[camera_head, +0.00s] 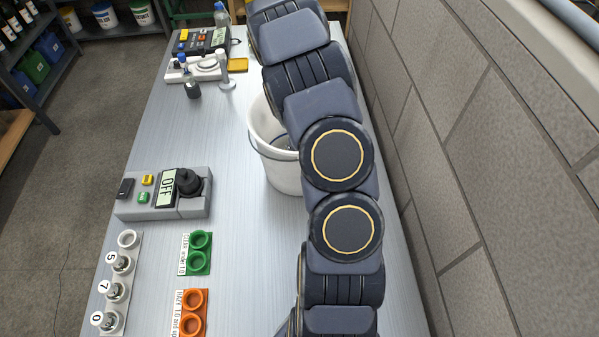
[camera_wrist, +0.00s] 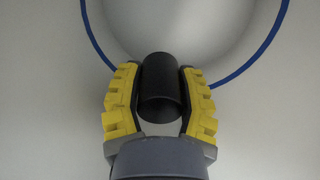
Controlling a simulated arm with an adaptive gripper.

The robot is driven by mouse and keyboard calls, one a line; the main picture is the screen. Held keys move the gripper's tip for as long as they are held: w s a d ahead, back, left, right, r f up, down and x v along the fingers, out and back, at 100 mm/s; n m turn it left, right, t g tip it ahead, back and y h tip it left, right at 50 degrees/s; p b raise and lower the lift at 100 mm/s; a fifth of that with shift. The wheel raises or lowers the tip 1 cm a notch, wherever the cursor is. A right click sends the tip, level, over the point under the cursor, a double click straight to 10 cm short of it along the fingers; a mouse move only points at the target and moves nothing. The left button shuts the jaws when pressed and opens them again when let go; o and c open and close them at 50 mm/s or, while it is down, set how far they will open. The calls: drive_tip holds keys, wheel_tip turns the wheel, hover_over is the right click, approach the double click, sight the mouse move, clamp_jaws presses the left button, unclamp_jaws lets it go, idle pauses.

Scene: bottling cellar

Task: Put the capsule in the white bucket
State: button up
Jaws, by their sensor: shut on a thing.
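The white bucket (camera_head: 278,170) stands on the table, partly hidden behind my arm in the head view. In the wrist view, my gripper (camera_wrist: 163,88) is shut on a dark cylindrical capsule (camera_wrist: 162,80), held between its yellow-padded fingers. Behind it is a pale white surface (camera_wrist: 45,90), which looks like the bucket, with a blue curved handle (camera_wrist: 94,43). My gripper is hidden in the head view. How deep the capsule is relative to the bucket's rim I cannot tell.
A grey meter reading OFF (camera_head: 167,190) with a black cap stands left of the bucket. Numbered vials sit in a white rack (camera_head: 128,240) near a green holder (camera_head: 199,252) and an orange holder (camera_head: 193,312). Instruments (camera_head: 205,40) stand at the back. A block wall (camera_head: 480,150) borders the right.

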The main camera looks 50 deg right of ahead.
drive_tip(key=shift+f, duration=2.55)
drive_tip(key=shift+f, duration=0.15)
drive_tip(key=o, duration=0.6)
wheel_tip(320, 180, up, 12)
drive_tip(key=shift+r, duration=0.2)
